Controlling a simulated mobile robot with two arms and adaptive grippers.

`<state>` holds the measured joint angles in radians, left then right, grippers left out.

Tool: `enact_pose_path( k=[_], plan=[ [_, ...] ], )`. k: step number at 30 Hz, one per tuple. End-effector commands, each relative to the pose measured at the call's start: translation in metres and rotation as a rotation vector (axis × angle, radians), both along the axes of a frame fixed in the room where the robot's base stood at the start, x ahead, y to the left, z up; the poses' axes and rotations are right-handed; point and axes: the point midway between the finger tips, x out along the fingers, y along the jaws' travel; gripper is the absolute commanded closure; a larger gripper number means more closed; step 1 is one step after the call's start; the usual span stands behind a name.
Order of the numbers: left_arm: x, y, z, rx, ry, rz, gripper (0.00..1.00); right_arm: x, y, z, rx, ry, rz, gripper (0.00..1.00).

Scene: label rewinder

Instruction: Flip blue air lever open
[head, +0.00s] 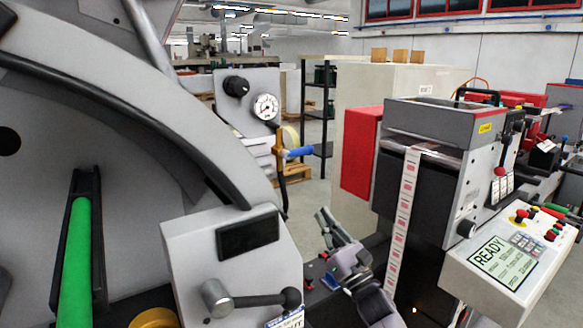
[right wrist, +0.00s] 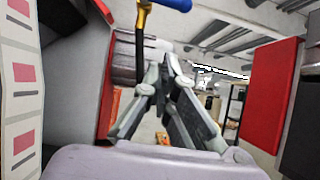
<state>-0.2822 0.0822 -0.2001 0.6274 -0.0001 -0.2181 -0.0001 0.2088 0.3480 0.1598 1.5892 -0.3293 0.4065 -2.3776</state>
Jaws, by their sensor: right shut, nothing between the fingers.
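The blue air lever (head: 299,152) sticks out to the right from a brass valve (head: 279,140), below a round pressure gauge (head: 265,106) and a black knob (head: 237,86). In the right wrist view, the blue lever (right wrist: 172,4) is cut off by the top edge, with the brass valve part (right wrist: 143,17) beside it. My right gripper (head: 323,217) is shut and empty, below and slightly right of the lever in the head view. Its fingers (right wrist: 164,65) also show in the right wrist view, apart from the lever. My left gripper is not in view.
A large grey machine with a green roller (head: 77,265) and a crank handle (head: 250,299) fills the left. A printer with a label strip (head: 404,200) and a READY panel (head: 503,262) stands at right. Behind are a red panel (head: 360,155) and a black shelf (head: 318,105).

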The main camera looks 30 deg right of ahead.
Motion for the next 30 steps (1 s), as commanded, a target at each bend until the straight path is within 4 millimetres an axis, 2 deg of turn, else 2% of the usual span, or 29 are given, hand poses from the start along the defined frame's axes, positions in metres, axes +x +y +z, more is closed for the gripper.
enact_pose_path(
  k=[4,10,14,17,24,29,30],
  plan=[
    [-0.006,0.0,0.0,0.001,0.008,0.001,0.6,0.0,0.0,-0.001,0.002,0.001,0.0,1.0],
    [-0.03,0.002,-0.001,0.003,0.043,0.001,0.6,0.001,0.0,0.0,0.002,0.001,0.0,1.0],
    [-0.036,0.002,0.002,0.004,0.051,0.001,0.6,0.007,0.001,0.005,0.002,0.0,0.0,1.0],
    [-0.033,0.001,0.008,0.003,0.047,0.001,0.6,0.018,0.003,0.015,0.001,-0.001,0.001,1.0],
    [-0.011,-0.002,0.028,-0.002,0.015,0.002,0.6,0.06,0.008,0.045,0.002,-0.001,0.0,1.0],
    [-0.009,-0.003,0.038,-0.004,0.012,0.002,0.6,0.086,0.012,0.062,0.002,-0.001,0.001,1.0],
    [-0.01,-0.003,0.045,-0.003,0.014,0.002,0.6,0.086,0.012,0.071,0.0,0.0,0.001,1.0]
  ],
)
